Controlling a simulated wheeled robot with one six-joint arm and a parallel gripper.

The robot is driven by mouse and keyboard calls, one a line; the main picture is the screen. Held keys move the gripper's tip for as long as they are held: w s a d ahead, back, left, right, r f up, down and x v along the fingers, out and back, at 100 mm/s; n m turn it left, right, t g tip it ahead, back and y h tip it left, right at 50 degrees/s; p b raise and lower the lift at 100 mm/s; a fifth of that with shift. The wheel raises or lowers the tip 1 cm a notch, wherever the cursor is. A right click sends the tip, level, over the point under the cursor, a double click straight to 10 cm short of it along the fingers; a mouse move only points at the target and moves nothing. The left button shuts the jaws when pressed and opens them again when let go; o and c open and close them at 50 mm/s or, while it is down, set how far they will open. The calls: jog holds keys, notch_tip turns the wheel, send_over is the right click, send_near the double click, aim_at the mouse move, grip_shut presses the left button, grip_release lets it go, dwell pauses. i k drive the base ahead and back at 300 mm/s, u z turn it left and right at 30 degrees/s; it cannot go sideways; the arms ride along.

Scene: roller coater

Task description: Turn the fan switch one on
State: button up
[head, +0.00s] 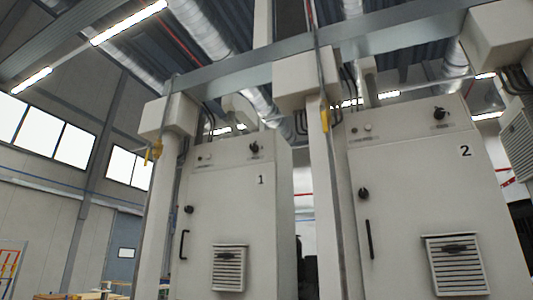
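A tall pale cabinet marked "1" (228,215) stands left of centre. Near its top right is a black rotary knob (254,147) with a small unreadable label by it. A second black knob (188,209) sits at its left edge, above a black door handle (183,245). I cannot tell from the labels which knob is fan switch one, nor whether either is turned on. Small round lamps or buttons (204,157) are at the top left. A louvred vent (229,268) is lower on the door. My gripper is not in view.
A similar cabinet marked "2" (430,200) stands to the right, with its own knobs and vent. A pale column (325,200) stands between the cabinets, and another (158,200) is left of cabinet 1. A beam and pipes run overhead. The floor is out of view.

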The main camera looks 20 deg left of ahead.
aim_at(253, 147)
jog(key=u, duration=0.35)
jog(key=i, duration=0.55)
jog(key=u, duration=0.55)
